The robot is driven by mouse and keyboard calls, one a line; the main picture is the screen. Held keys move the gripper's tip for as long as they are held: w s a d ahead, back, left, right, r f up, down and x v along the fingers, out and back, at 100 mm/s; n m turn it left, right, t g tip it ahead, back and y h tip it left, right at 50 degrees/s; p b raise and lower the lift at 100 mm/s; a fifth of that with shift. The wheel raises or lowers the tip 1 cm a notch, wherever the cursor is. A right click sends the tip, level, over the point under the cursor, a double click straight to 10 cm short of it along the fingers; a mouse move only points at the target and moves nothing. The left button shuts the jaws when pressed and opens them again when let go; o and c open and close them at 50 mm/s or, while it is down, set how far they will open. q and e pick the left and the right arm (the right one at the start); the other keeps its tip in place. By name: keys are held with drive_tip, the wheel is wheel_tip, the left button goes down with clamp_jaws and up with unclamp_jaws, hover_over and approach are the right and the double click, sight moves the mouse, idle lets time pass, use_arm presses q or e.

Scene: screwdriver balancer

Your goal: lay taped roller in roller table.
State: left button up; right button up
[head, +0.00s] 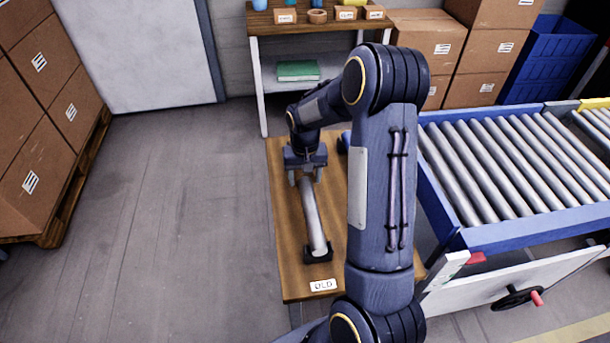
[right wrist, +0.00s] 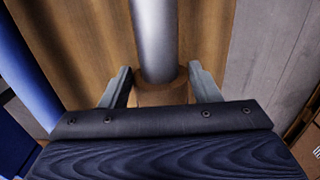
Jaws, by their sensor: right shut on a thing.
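The taped roller (head: 312,218) is a grey metal cylinder lying lengthwise on a wooden bench top (head: 285,240); its near end is in a dark cradle (head: 318,254). My right gripper (head: 306,173) is shut on its far end. In the right wrist view, the fingers (right wrist: 162,88) stand either side of the roller (right wrist: 155,40), at a brown tape band (right wrist: 162,95). The roller table (head: 545,222), a blue frame with several grey rollers, is to the right. My right arm hides part of the bench and the table's left edge. My left gripper is not in view.
An "OLD" label (head: 323,285) is at the bench's near edge. A crank handle (head: 515,298) juts from the table's front. Cartons (head: 70,105) stand at left; the floor (head: 180,200) between is clear.

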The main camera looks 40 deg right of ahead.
drive_tip(key=o, duration=1.4)
drive_tip(key=shift+c, duration=0.2)
drive_tip(key=shift+r, duration=0.1)
wheel_tip(320, 180, up, 8)
drive_tip(key=shift+f, duration=0.15)
